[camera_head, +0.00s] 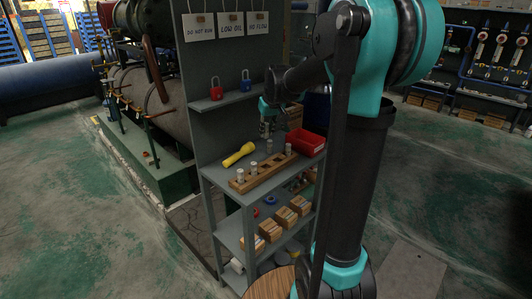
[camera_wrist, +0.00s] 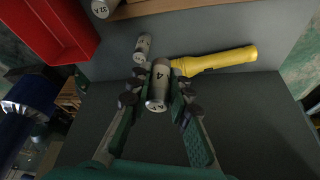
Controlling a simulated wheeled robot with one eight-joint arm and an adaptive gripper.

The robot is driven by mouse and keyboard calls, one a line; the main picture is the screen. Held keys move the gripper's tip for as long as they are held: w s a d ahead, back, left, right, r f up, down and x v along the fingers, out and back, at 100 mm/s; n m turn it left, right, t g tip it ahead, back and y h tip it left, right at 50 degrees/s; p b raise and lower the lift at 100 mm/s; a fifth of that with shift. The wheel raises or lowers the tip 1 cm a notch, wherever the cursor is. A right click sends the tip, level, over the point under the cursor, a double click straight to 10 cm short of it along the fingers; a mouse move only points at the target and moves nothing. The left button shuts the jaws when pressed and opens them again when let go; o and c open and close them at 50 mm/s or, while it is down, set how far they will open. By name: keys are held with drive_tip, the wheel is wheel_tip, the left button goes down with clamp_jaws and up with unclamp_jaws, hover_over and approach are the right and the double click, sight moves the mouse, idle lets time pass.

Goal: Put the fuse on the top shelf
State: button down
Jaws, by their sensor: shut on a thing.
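My gripper (camera_wrist: 157,88) is shut on a silver cylindrical fuse (camera_wrist: 157,87), whose visible label includes a 4. In the head view my gripper (camera_head: 267,130) is small and above the grey work surface, in front of the upright back panel. The narrow top shelf (camera_head: 222,101) is on that panel, left of and higher than my fingers. It carries a red padlock (camera_head: 216,93) and a blue padlock (camera_head: 245,85), with bare room at its right end. Another silver fuse (camera_wrist: 142,47) is just beyond the held one in the wrist view.
A wooden rack (camera_head: 262,174) with several fuses, a yellow torch (camera_head: 238,155) and a red bin (camera_head: 305,142) are on the work surface. Three hanging paper tags (camera_head: 230,25) are above the top shelf. Wooden boxes (camera_head: 283,218) stand on a lower shelf.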

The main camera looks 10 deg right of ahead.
sight(265, 158)
wheel_tip(265, 158, down, 10)
drive_tip(key=shift+r, duration=0.1)
idle(0.4)
drive_tip(key=c, duration=1.4)
unclamp_jaws()
drive_tip(key=v, duration=1.2)
drive_tip(key=s+d+f+m, duration=0.1)
drive_tip(key=s+f, duration=0.8)
drive_tip(key=s, duration=0.4)
drive_tip(key=s+d+f+m+h, duration=0.1)
drive_tip(key=s+d+f, duration=0.1)
drive_tip(key=s+f, duration=0.7)
drive_tip(key=s, duration=0.4)
drive_tip(key=shift+m, duration=0.4)
